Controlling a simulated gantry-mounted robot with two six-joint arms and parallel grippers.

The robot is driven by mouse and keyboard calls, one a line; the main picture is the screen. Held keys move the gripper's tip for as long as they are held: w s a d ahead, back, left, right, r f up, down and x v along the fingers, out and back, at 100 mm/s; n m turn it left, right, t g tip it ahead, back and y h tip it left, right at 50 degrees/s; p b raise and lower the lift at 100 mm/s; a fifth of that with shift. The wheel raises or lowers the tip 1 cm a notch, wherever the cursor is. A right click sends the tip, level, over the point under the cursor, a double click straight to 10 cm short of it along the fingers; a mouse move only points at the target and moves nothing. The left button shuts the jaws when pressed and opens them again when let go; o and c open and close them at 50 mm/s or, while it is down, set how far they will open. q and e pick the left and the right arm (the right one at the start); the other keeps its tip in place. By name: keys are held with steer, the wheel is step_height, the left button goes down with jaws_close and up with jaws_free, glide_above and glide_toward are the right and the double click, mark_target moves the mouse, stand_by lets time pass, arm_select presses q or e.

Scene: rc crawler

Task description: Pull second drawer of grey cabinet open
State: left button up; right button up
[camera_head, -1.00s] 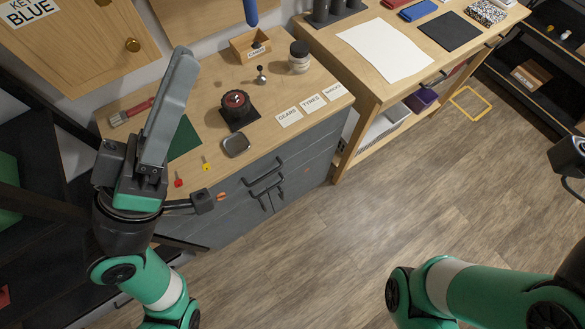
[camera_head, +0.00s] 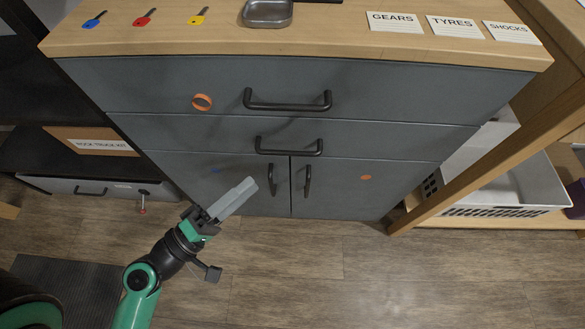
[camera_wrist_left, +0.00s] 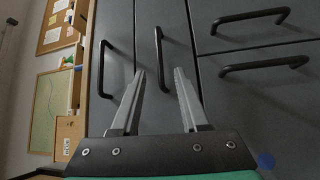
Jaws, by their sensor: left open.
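The grey cabinet (camera_head: 400,105) stands under a wooden top, its front facing me. Its second drawer (camera_head: 400,139) looks closed, with a black bar handle (camera_head: 289,150). My left gripper (camera_head: 250,187) is in front of the lower door, below and left of that handle in the head view. In the left wrist view the jaws (camera_wrist_left: 160,72) are open and empty. The second drawer's handle (camera_wrist_left: 160,45) appears beyond the tips, lined up between them and apart from them. My right gripper is out of view.
The top drawer handle (camera_head: 288,105) is just above, and two upright door handles (camera_head: 307,181) are just below. Keys, a metal tray (camera_head: 267,13) and label cards lie on the wooden top (camera_head: 330,38). A white basket (camera_head: 510,190) stands right. Open floor lies in front.

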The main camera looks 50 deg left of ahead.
mark_target(290, 151)
arm_select(q)
steer(key=w+p, duration=0.1)
steer(key=w, duration=0.2)
steer(key=w+r+p, duration=0.1)
steer(key=w+p, duration=0.1)
steer(key=w, duration=0.2)
steer(key=w+p, duration=0.1)
steer(key=w, duration=0.3)
steer(key=shift+w+r+p, duration=0.2)
steer(key=shift+r+p, duration=0.15)
steer(key=shift+w, duration=0.3)
jaws_close()
stand_by(0.7)
